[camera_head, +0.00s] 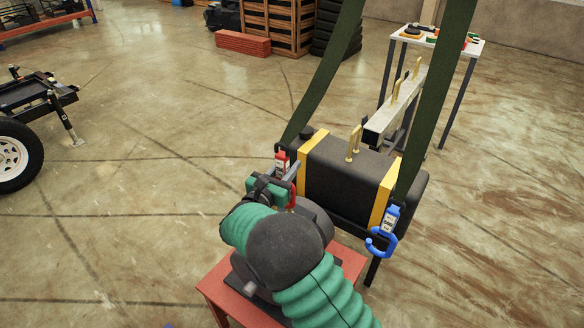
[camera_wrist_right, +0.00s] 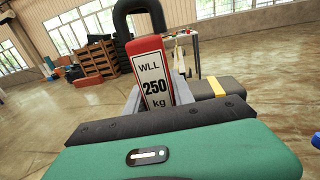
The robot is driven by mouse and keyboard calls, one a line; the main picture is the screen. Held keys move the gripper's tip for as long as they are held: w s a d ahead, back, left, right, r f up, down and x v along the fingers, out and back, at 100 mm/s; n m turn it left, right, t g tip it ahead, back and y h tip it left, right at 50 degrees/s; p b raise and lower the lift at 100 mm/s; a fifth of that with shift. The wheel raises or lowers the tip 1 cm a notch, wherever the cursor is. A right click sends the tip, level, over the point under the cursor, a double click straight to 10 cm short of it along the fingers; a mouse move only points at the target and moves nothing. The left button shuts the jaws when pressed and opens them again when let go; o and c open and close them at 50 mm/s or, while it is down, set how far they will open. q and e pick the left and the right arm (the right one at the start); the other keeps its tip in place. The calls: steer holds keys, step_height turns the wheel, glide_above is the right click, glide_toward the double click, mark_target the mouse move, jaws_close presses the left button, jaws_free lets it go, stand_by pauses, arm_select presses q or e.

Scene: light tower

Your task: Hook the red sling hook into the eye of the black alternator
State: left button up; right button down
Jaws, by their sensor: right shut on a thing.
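The red sling hook (camera_head: 282,161) hangs on the left green sling in the head view. In the right wrist view its red body (camera_wrist_right: 151,75) carries a "WLL 250 kg" label and a black link on top. My right gripper (camera_head: 285,178) is shut on this red hook. The hook's lower curve shows only as a small red piece beside the gripper. A dark rounded body, seemingly the black alternator (camera_head: 314,217), sits on a red stand (camera_head: 218,292) just below the hook, largely covered by my right arm. Its eye is hidden. My left gripper is out of view.
A black drum-like body (camera_head: 345,175) with yellow bands stands directly behind the gripper. A blue hook (camera_head: 384,238) hangs on the right green sling (camera_head: 435,95). A metal bar with brass pegs (camera_head: 395,105) and a white table (camera_head: 437,40) lie beyond.

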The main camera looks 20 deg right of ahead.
steer(key=shift+w+r, duration=0.1)
steer(key=shift+r, duration=0.05)
stand_by(0.4)
steer(key=shift+f+b, duration=0.5)
steer(key=shift+f, duration=0.35)
